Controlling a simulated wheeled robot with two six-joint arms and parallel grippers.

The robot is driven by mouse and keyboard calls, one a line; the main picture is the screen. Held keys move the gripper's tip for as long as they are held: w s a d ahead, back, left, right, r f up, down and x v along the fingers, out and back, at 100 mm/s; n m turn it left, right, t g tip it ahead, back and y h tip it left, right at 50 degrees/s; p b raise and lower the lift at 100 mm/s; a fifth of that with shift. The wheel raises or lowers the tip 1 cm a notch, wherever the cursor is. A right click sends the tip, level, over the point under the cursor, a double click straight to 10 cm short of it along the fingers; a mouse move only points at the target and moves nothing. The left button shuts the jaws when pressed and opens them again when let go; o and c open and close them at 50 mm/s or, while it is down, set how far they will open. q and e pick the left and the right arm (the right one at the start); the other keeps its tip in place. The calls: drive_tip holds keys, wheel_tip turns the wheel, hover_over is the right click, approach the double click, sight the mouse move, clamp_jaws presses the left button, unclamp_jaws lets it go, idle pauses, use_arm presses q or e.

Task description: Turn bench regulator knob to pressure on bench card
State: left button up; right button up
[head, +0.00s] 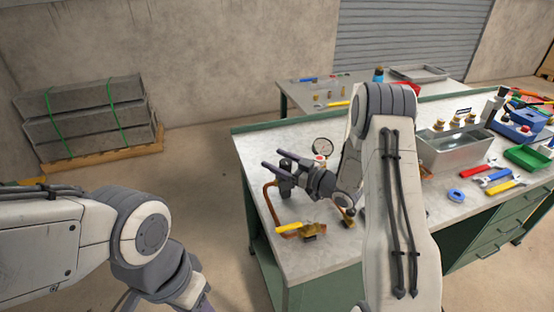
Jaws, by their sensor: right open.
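A round white-faced pressure gauge (322,147) stands on the green bench (248,142), behind my right gripper. A small red-and-white part (320,160) shows just below the gauge; I cannot tell whether it is the regulator knob. My right gripper (273,159) is open and empty above the bench's left end, its fingers pointing left, apart from the gauge. My right forearm and hand hide much of the regulator area. I cannot make out a readable bench card. My left arm is at lower left, and its fingers are out of view.
A copper pipe (270,205) and a brass valve with a yellow handle (290,228) are at the bench's near left. A metal tray (455,152), wrenches (490,178), blue tape (456,195) and a green bin (528,157) lie right. A second table (292,101) stands behind.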

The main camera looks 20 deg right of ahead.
clamp_jaws()
